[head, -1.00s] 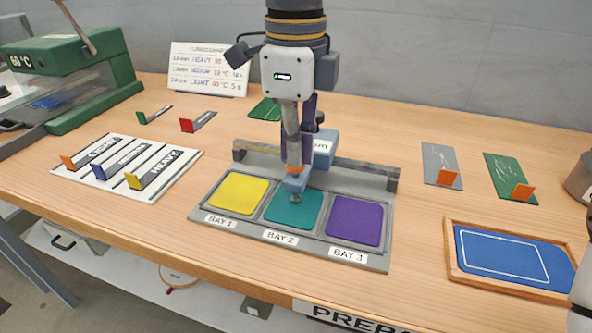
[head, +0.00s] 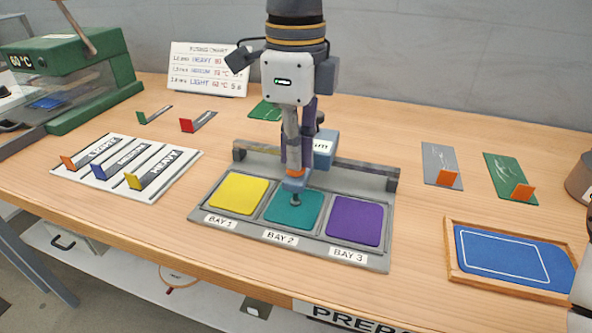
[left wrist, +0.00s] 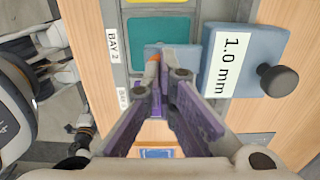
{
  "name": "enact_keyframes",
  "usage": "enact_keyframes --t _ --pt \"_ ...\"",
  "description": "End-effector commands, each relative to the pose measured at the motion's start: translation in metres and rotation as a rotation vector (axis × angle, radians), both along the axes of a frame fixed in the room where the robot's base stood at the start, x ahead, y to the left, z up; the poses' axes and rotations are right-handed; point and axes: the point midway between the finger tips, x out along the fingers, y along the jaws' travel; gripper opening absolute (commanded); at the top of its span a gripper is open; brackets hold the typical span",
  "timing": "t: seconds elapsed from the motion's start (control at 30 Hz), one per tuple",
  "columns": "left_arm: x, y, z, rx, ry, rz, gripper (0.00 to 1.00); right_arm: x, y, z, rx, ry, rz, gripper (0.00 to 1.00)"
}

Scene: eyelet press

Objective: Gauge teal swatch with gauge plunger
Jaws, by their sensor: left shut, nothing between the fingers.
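The teal swatch (head: 292,212) lies flat in the middle bay of the grey tray, marked BAY 2. It also shows in the left wrist view (left wrist: 158,33). The blue-grey gauge (left wrist: 222,38) stands on the rail behind the bays; its label reads 1.0 mm. Its arm reaches over the teal swatch, with the dark plunger foot (head: 296,200) at the swatch's surface; I cannot tell if it presses. My left gripper (left wrist: 160,88) is shut and empty, its fingertips over the gauge arm beside an orange part (left wrist: 152,62). They partly hide the arm. My right gripper is out of view.
A yellow swatch (head: 238,192) and a purple swatch (head: 356,221) fill the bays either side. A blue board in a wooden frame (head: 452,262) lies at the right. A white rack (head: 75,178) with tabbed strips lies left. A green press (head: 98,75) stands far left.

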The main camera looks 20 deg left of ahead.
Motion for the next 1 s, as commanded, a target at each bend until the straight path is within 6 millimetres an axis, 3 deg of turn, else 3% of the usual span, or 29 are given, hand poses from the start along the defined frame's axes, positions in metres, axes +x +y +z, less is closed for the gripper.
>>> enact_keyframes --t 0.6,1.0 --pt "0.001 0.0 0.064 0.0 -0.006 0.001 0.0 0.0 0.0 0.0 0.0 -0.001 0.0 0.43" --pt "0.0 0.0 0.067 0.0 -0.004 0.0 0.0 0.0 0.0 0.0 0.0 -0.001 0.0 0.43"
